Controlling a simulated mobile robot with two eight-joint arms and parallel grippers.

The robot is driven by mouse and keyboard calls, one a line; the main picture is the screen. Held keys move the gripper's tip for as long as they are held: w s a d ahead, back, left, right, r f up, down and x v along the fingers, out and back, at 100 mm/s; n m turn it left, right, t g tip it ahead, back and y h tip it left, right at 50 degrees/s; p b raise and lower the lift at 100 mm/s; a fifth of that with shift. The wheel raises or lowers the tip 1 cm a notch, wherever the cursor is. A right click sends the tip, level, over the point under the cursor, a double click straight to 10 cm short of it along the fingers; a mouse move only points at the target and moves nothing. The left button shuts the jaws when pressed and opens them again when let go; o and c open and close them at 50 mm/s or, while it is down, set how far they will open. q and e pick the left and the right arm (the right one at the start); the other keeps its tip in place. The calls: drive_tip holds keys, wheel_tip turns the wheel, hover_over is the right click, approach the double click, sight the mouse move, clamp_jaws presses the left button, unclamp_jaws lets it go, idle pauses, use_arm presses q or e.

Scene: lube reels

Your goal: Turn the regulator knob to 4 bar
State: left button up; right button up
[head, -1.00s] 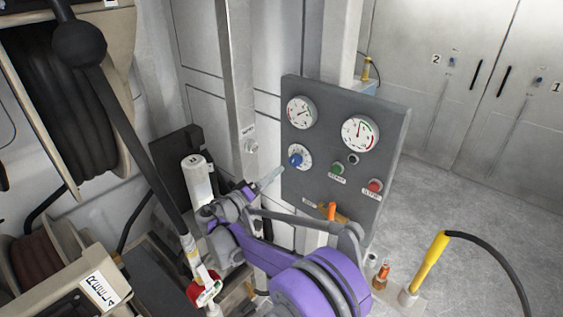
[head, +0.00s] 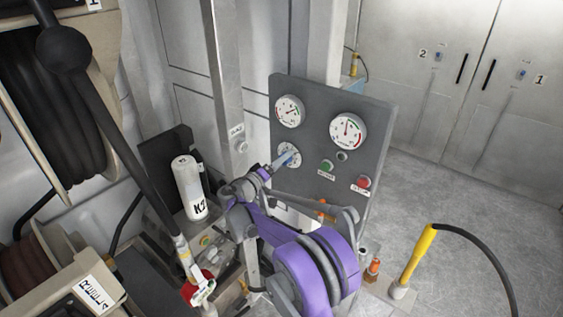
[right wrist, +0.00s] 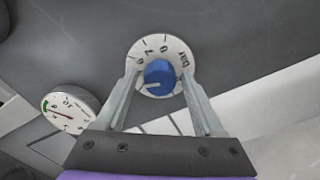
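The blue regulator knob (head: 287,158) sits on a white dial (head: 294,150) on the grey panel (head: 340,100). My left gripper is not in view.
Two round gauges (head: 289,111) (head: 348,131) are above the knob. A green button (head: 326,166) and a red button (head: 363,182) are to its right. A metal post (head: 228,90) and white canister (head: 189,187) stand left. A yellow-ended hose (head: 415,258) is at right.

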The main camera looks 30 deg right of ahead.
clamp_jaws()
drive_tip(key=shift+n+b, duration=1)
drive_tip(key=shift+n, duration=2.4)
drive_tip(key=shift+o, duration=1.1)
unclamp_jaws()
